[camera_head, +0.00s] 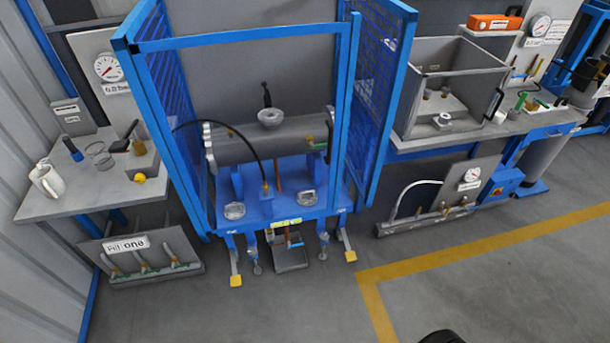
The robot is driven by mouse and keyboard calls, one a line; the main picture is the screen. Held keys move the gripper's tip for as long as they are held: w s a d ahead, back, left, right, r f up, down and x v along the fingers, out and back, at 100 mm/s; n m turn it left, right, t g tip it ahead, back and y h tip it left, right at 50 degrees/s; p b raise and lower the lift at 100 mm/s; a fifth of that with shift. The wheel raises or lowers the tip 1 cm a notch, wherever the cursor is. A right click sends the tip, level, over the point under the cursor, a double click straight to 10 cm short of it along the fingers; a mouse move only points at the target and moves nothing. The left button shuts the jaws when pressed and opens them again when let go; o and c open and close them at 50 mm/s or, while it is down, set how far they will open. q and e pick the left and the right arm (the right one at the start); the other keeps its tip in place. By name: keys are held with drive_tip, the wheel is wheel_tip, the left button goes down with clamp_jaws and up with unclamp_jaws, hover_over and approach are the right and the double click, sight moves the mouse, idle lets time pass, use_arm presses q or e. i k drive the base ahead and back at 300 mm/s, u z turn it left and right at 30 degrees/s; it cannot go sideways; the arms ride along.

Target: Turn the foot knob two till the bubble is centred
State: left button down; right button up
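A blue stand (270,212) holds a grey horizontal cylindrical shell (265,141) inside a blue mesh guard frame. Two pale round fittings, a left one (234,211) and a right one (307,198), sit on the stand's front top. They may be level vials, but no bubble can be made out. Below the front edge hang a left leg (256,262) and a right leg (323,250) with small feet or knobs. Their labels are too small to read, so I cannot tell which is foot knob two. Neither of my grippers is in view.
Yellow-tipped outrigger feet, left (236,281) and right (350,256), stick out on the floor. A small grey bin (290,255) stands between the legs. The floor in front is clear.

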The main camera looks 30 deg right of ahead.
sight(324, 238)
drive_tip(key=z, duration=0.85)
